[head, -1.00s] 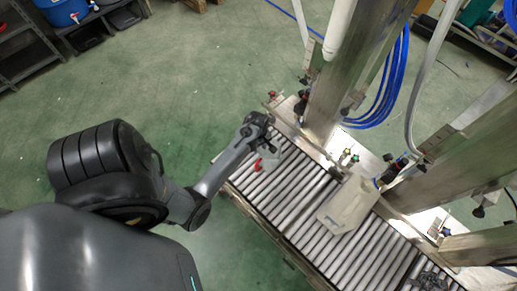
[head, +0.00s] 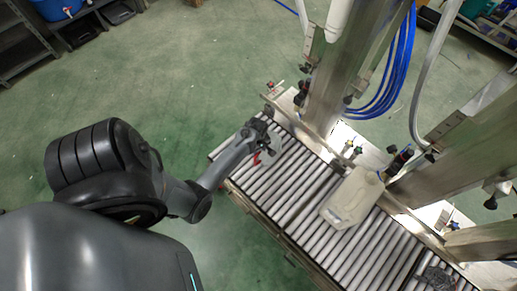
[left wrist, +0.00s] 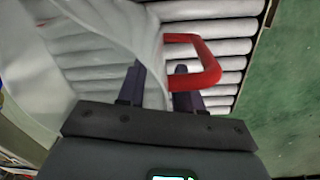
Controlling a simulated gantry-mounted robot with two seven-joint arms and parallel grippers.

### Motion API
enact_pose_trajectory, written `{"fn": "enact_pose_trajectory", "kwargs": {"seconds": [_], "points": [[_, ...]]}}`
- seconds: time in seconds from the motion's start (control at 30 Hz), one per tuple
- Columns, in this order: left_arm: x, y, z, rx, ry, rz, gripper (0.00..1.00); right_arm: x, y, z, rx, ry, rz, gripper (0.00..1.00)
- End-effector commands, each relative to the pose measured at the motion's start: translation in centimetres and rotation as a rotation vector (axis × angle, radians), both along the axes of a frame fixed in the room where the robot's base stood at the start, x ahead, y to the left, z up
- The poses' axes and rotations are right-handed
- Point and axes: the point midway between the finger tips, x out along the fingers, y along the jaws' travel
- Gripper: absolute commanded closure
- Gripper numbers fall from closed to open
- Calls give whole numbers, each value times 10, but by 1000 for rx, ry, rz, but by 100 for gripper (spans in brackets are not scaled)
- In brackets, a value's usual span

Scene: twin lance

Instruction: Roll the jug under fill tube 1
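My left gripper (head: 264,140) is over the far left end of the rollers, well apart from this jug. In the left wrist view its fingers (left wrist: 161,90) stand apart. A translucent item (left wrist: 105,38) with a red handle (left wrist: 208,62) overlaps the space between them; whether it is gripped is unclear. A white tube (head: 338,22) hangs at the top and a grey tube (head: 426,85) to its right. No number shows on either. My right gripper is not in view.
The roller conveyor (head: 270,188) runs from upper left to lower right, with bare rollers between my left gripper and the jug. Steel posts (head: 338,75) and valves stand along its far side. A dark item (head: 437,279) is at the lower right.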

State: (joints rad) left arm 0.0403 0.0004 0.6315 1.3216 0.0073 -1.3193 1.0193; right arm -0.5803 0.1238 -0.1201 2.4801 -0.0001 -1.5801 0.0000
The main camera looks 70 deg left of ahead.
Motion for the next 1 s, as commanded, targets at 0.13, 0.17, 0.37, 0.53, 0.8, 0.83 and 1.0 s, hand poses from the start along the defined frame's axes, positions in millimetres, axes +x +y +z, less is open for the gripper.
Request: {"fn": "enact_pose_trajectory", "kwargs": {"seconds": [0.13,0.17,0.37,0.53,0.8,0.83,1.0], "points": [[0,0,0,0,0,0,65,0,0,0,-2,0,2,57],[0,0,0,0,0,0,65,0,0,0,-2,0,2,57],[0,0,0,0,0,0,88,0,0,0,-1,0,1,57],[0,0,0,0,0,0,100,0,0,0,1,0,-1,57],[3,-1,0,0,-1,0,100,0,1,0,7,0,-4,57],[4,-1,0,0,-1,0,100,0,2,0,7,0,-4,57],[16,-6,0,-1,-1,-2,100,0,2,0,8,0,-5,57]]}}
